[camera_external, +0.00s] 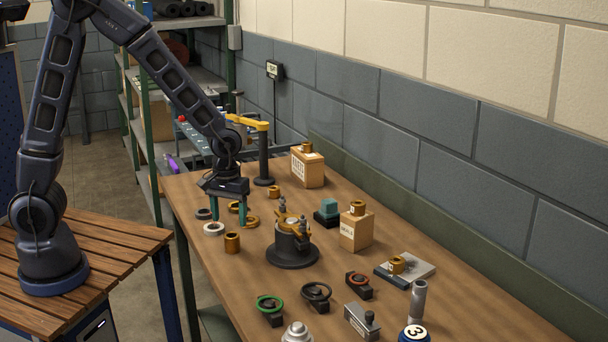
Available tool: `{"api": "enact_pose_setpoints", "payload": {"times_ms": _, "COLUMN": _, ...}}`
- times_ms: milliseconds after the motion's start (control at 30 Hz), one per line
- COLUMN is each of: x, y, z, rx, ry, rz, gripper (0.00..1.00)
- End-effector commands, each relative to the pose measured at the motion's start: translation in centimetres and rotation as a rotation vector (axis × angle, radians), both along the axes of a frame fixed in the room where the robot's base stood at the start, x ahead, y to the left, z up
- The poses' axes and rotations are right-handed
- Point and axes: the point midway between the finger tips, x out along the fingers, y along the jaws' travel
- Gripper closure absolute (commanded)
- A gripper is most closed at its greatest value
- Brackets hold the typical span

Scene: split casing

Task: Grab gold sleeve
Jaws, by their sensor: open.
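Several gold sleeves are in view; I cannot tell which one the task means. One gold sleeve (232,243) stands upright on the table, in front of my gripper. Another gold sleeve (274,191) stands on the table to the right of my gripper. Others sit on the rear cardboard box (307,147), on the nearer cardboard box (358,208) and on a grey plate (397,265). My gripper (229,222) points down over the table with its two teal fingers apart and nothing visible held between them. The fingers partly hide gold rings (252,221) behind them.
A dark round fixture (292,254) with a gold top stands right of my gripper. A white ring (214,229) and a dark ring (204,214) lie to the left. A black post with yellow arm (263,155) rises behind.

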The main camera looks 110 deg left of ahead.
Motion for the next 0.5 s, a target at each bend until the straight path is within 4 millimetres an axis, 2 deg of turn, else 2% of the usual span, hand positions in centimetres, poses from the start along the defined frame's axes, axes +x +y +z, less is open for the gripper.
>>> {"api": "enact_pose_setpoints", "payload": {"times_ms": 133, "x": 0.0, "y": 0.0, "z": -1.9, "rx": -0.002, "ry": 0.002, "rz": 0.000, "gripper": 0.35}}
{"api": "enact_pose_setpoints", "payload": {"times_ms": 367, "x": 0.0, "y": 0.0, "z": -3.1, "rx": 0.000, "ry": 0.001, "rz": -0.001, "gripper": 0.35}}
{"api": "enact_pose_setpoints", "payload": {"times_ms": 500, "x": 0.1, "y": 0.1, "z": -4.6, "rx": -0.001, "ry": 0.002, "rz": -0.002, "gripper": 0.35}}
